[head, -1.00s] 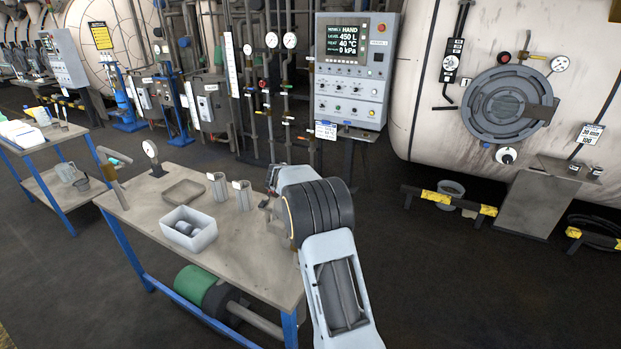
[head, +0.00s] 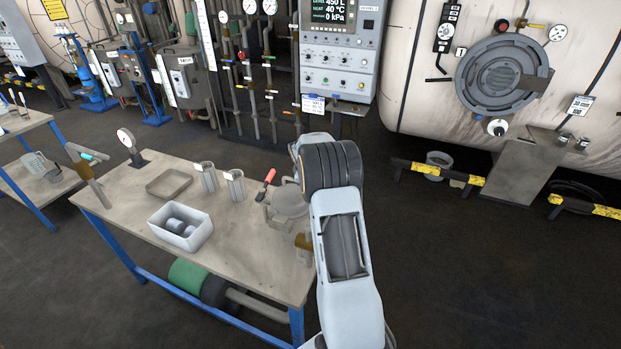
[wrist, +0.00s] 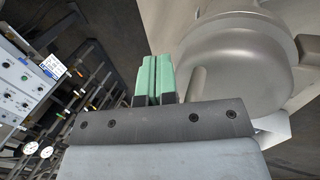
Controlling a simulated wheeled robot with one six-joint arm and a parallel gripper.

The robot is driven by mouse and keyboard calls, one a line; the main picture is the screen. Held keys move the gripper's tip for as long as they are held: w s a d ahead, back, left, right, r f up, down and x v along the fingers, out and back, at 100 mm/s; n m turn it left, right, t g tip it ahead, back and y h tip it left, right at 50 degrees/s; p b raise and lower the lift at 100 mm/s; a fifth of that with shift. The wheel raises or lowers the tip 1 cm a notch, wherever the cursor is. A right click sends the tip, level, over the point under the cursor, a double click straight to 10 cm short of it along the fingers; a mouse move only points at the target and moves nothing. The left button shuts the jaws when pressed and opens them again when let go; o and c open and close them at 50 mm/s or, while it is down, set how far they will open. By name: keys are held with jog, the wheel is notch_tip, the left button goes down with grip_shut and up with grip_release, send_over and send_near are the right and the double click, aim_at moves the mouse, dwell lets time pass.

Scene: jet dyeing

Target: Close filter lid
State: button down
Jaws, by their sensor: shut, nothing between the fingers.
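The grey round filter body (head: 288,202) stands at the right end of the workbench, partly hidden behind my arm. A red-handled clamp or lever (head: 266,184) rises at its left. The wrist view shows a large smooth, rounded metal part (wrist: 245,62) close up, which looks like the filter or its lid; a short post stands in front of it. My gripper (wrist: 156,76) has green fingertips, shut together and empty, left of the rounded metal. I cannot tell whether they touch it. My arm hides the gripper in the head view. How far the lid is open is unclear.
The workbench (head: 130,207) also carries a white bin (head: 180,228), a shallow tray (head: 169,183), two metal cups (head: 207,178) and a gauge (head: 126,140). A control panel (head: 340,60) and a large vessel (head: 425,75) stand behind.

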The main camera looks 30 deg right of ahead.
jog(key=shift+d+f, duration=0.1)
jog(key=shift+f, duration=0.15)
jog(key=shift+s+f, duration=0.2)
jog(key=shift+f, duration=0.05)
jog(key=shift+r, duration=0.1)
notch_tip(320, 180, up, 15)
jog(key=s+a+f+m+y, duration=0.1)
jog(key=s+a+f+m, duration=0.3)
jog(key=m, duration=0.1)
jog(key=s+a+r+m+t+y+b, duration=0.1)
jog(key=s+a+r, duration=0.1)
jog(key=s+a, duration=0.9)
jog(key=s+a+r+t+y, duration=0.1)
jog(key=s+a+r, duration=0.1)
jog(key=s+a, duration=1)
jog(key=shift+r+m+t+y+b, duration=0.25)
jog(key=shift+m+t+y+b, duration=0.05)
jog(key=shift+m+b, duration=0.1)
